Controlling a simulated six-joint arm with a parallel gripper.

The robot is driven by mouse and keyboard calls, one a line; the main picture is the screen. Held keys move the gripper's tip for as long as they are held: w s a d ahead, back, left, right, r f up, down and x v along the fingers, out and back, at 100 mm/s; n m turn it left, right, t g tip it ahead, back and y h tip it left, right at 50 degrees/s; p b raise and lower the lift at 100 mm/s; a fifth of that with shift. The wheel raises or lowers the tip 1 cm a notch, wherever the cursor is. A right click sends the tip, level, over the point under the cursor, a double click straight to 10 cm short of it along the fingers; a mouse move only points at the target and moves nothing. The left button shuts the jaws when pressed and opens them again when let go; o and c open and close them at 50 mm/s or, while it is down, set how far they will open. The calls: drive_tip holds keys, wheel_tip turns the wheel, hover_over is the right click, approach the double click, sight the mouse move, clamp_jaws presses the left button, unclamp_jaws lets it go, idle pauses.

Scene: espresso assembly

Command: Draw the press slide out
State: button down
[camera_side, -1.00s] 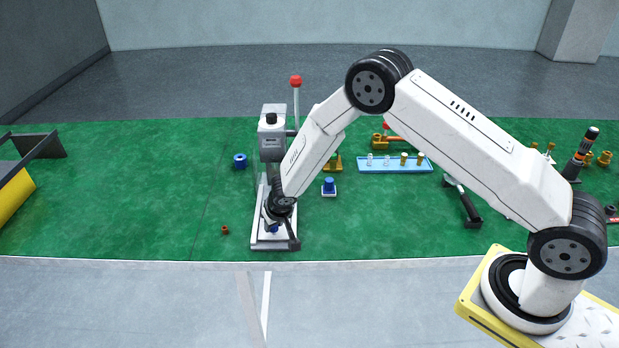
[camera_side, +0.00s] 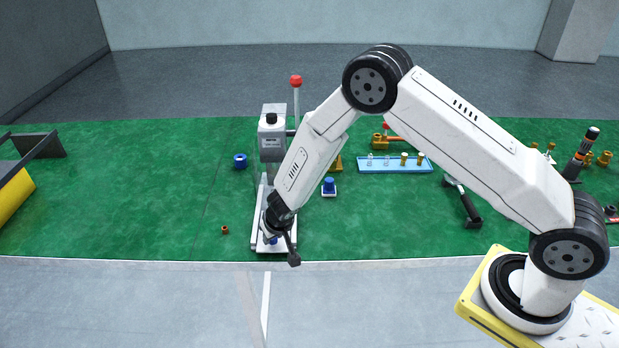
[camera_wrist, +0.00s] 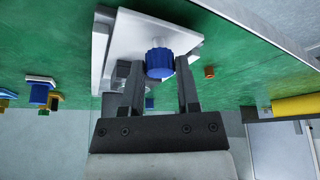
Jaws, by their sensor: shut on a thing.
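The press (camera_side: 271,140) stands upright on the green mat, a grey-white column with a black knob on top and a long pale base running toward the front edge. Its slide, a pale plate with a blue ribbed knob (camera_wrist: 159,60), lies low at the front of the base. My gripper (camera_wrist: 161,82) is shut on the blue knob, one dark finger at each side. In the side view my gripper (camera_side: 272,232) is low over the base's front end, and my wrist hides much of the slide; a bit of blue shows below it.
A red-topped lever (camera_side: 295,82) rises beside the press. A blue cup-like part (camera_side: 240,161) and a small orange-brown part (camera_side: 225,230) lie to the left. A blue block on a white base (camera_side: 329,187) and a light-blue tray (camera_side: 395,165) stand to the right.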

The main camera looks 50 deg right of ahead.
drive_tip(key=c, duration=0.6)
unclamp_jaws()
drive_tip(key=shift+s+a, duration=0.2)
drive_tip(key=shift+a, duration=0.1)
drive_tip(key=shift+o, duration=1.4)
drive_tip(key=shift+d, duration=0.1)
drive_tip(key=shift+r, duration=0.1)
drive_tip(key=v, duration=0.7)
drive_tip(key=shift+r, duration=0.25)
drive_tip(key=shift+s, duration=0.1)
